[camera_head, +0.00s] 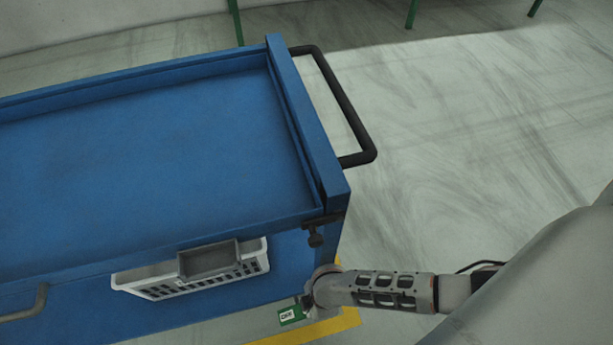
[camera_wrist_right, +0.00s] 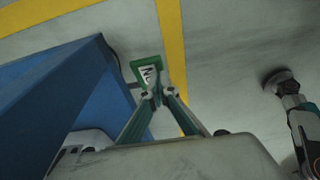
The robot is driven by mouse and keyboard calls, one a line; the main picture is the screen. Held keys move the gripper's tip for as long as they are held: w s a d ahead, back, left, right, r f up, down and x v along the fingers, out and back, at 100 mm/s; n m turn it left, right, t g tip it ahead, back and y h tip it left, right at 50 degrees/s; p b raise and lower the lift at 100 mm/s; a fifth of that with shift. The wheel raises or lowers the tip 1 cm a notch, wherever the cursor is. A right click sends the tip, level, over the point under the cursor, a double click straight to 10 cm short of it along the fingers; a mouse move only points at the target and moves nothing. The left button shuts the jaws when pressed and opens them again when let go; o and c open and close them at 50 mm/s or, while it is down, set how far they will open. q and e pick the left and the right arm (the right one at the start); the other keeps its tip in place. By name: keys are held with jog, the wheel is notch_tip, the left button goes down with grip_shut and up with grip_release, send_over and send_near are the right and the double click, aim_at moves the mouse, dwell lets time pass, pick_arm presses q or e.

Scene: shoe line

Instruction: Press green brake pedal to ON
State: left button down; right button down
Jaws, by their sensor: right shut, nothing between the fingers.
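The green brake pedal (camera_head: 290,315) is low beside the blue cart, near its right end in the head view. It has a white label with dark letters, too small there to read surely. In the right wrist view the pedal (camera_wrist_right: 139,69) is just past my fingertips, and its label is partly hidden. My right gripper (camera_head: 305,307) is shut and empty, right at the pedal. In the wrist view its fingertips (camera_wrist_right: 160,94) meet and overlap the pedal's near edge. I cannot tell whether they touch it. My left gripper is not in view.
The blue cart (camera_head: 150,150) has an empty top and a black handle (camera_head: 345,105). A white basket (camera_head: 170,283) with a grey box (camera_head: 208,259) is at its near side. Yellow floor tape (camera_head: 315,329) runs below the pedal. The floor to the right is clear.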

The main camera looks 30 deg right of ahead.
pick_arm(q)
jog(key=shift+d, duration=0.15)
pick_arm(e)
jog(key=shift+w, duration=0.1)
jog(key=shift+d+f, duration=0.1)
jog(key=shift+d, duration=0.1)
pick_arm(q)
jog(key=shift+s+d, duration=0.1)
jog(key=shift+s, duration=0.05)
pick_arm(e)
jog(key=shift+f, duration=0.1)
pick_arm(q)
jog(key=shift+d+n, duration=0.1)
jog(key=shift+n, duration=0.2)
pick_arm(e)
jog(key=shift+s+d+f+y, duration=0.15)
jog(key=shift+s+d+y, duration=0.1)
jog(key=shift+y, duration=0.35)
jog(key=shift+d+f, duration=0.5)
jog(key=shift+d, duration=0.05)
jog(key=shift+s+d+f, duration=0.15)
jog(key=shift+d+f, duration=0.1)
jog(key=shift+f, duration=0.2)
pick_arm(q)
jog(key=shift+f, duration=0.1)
pick_arm(e)
jog(key=shift+d+f, duration=0.1)
jog(key=shift+f, duration=0.15)
